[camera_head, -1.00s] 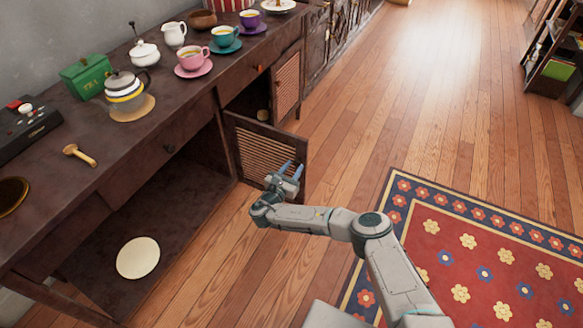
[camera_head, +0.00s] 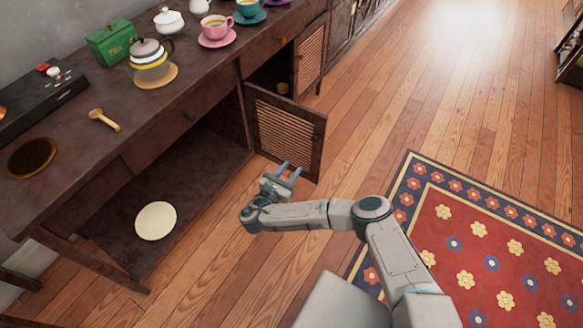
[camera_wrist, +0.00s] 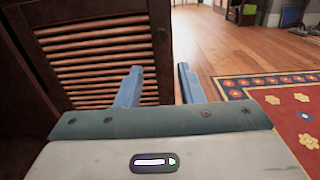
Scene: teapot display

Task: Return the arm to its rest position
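My gripper (camera_head: 287,172) is held out over the wooden floor, in front of the open louvred cabinet door (camera_head: 287,133). Its two blue fingers stand apart with nothing between them; they also show in the wrist view (camera_wrist: 158,87). The louvred door fills the left of the wrist view (camera_wrist: 95,60), beyond the left finger. The fingers appear close to the door in the head view, but I cannot tell whether they touch. My arm is bent at the elbow, partly over the rug.
A dark wooden cabinet (camera_head: 150,140) runs along the left, bearing a teapot (camera_head: 149,62), a green tea box (camera_head: 110,42), cups and a wooden scoop (camera_head: 104,120). A pale round disc (camera_head: 155,221) lies on its lower shelf. The floor and patterned rug (camera_head: 480,240) on the right are clear.

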